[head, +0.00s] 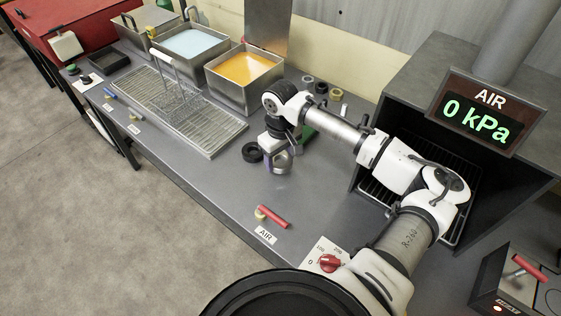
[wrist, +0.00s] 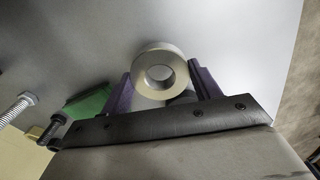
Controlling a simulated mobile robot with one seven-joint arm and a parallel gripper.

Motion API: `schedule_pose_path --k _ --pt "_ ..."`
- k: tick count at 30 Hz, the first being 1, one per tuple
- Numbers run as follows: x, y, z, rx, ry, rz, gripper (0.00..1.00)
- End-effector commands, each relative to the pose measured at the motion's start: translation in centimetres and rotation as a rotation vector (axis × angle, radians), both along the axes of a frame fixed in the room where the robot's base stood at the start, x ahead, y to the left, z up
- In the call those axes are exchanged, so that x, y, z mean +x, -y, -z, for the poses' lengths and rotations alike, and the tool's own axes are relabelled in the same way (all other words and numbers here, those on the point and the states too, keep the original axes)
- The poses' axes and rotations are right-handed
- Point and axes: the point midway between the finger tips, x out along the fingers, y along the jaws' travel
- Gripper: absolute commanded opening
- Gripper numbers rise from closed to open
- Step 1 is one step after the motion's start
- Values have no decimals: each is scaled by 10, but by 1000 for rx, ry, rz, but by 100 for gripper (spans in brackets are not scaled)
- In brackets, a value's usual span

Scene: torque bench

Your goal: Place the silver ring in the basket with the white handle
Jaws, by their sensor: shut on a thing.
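The silver ring (wrist: 140,73) is between the two dark purple fingers of my gripper (wrist: 160,85) in the wrist view, with its hole facing the camera. In the head view my gripper (head: 279,152) is low over the middle of the bench, and the silver ring (head: 282,164) shows at its fingertips. I cannot tell whether the ring touches the bench top. The wire basket (head: 183,108) stands on the drain rack to the left, and its white handle (head: 165,60) rises toward the back.
A black ring (head: 252,152) lies left of my gripper. Several small rings (head: 321,87) lie behind. A green object (head: 307,136) is close right of it. Metal tanks with orange (head: 245,69) and pale blue (head: 184,43) liquid stand behind the rack (head: 210,140). The front bench is mostly clear.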

Motion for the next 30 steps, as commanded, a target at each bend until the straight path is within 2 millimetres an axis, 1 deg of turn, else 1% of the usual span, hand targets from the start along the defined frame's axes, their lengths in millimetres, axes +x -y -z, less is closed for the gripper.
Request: schedule_pose_path --k 6,17,18,22,23,30 --pt "0 0 27 0 -1 1 22" --pt "0 0 33 1 0 0 22" --pt "0 0 34 1 -1 0 65" --pt "0 0 33 0 0 0 82" --pt "0 0 33 0 0 0 84" --pt "0 0 33 0 0 0 84"
